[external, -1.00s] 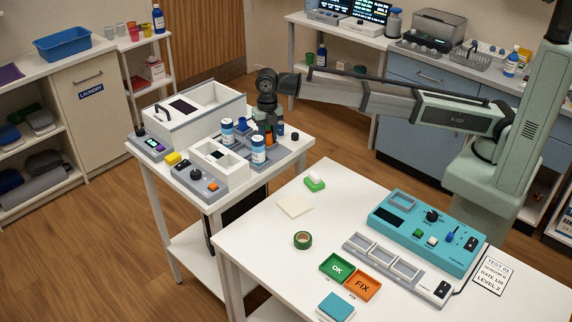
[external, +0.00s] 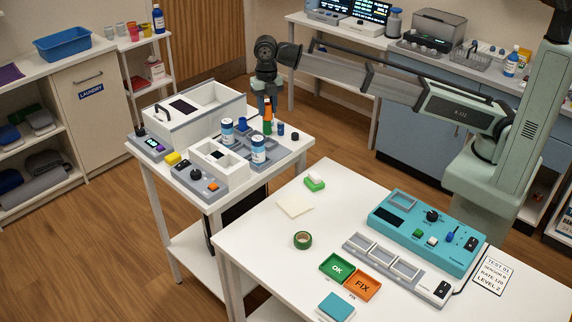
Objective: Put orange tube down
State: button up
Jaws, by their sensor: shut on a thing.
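My gripper (external: 267,101) hangs pointing down over the back right part of the small white side table (external: 291,150). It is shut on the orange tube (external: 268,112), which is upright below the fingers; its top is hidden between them. A green piece (external: 267,128) shows directly under the orange tube. I cannot tell whether the two touch. A grey rack or tray (external: 270,152) lies below, partly hidden by blue-and-white bottles.
A small blue tube (external: 281,128) and a dark-topped piece (external: 295,136) are to the right. A white box machine (external: 205,120) and a smaller white device (external: 205,172) stand left.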

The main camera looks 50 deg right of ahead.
aim_at(267, 118)
jog(key=r, duration=0.4)
jog(key=shift+s+a, duration=0.1)
jog(key=shift+a, duration=0.2)
jog(key=s+a, duration=3.1)
jog(key=s, duration=0.2)
jog(key=shift+f, duration=11.75)
jog(key=shift+f, duration=0.1)
jog(key=o, duration=1)
